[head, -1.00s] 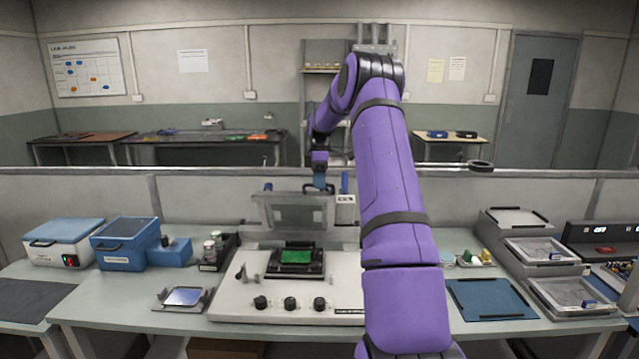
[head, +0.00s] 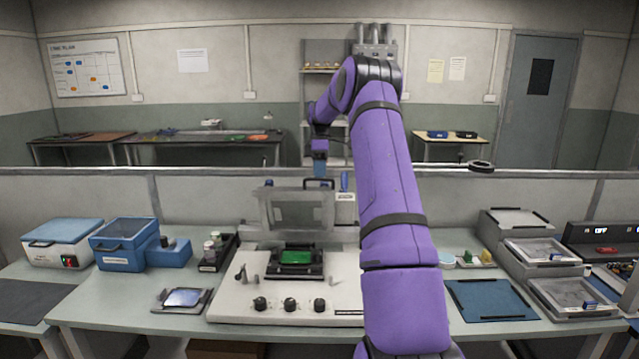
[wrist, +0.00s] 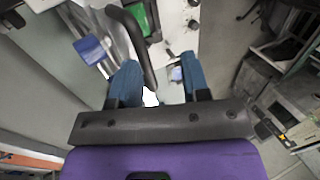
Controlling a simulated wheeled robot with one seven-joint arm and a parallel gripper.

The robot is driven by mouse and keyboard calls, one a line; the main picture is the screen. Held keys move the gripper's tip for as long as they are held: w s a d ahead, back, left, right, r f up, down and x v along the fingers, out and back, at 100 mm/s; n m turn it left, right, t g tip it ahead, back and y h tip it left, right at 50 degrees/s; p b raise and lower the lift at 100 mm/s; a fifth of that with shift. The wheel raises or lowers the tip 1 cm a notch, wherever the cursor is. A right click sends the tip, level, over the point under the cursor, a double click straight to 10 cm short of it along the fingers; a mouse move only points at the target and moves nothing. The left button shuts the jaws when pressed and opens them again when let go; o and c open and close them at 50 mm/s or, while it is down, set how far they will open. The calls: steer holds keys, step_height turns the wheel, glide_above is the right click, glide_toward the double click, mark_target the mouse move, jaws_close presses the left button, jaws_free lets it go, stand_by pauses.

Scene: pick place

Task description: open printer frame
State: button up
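The printer (head: 230,297) is a pale base with several dark knobs along its front, standing mid-table. Its grey frame (head: 264,222) is raised, standing nearly upright at the back of the base. A green board (head: 297,257) lies in a dark holder on the base. The frame's dark handle (head: 308,183) shows at its top edge. My gripper (head: 320,176) is at that handle. In the wrist view my gripper (wrist: 160,72) has its blue fingers apart, and the dark handle (wrist: 138,45) runs beside the left finger. I cannot tell whether they touch.
Blue boxes (head: 125,243) and a bottle rack (head: 212,252) stand left of the printer. A small tray (head: 180,299) lies at its front left. A blue mat (head: 490,298) and stacked grey trays (head: 545,250) are on the right. A low partition (head: 230,195) stands behind.

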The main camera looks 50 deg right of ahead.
steer(key=v, duration=0.6)
steer(key=shift+r, duration=0.4)
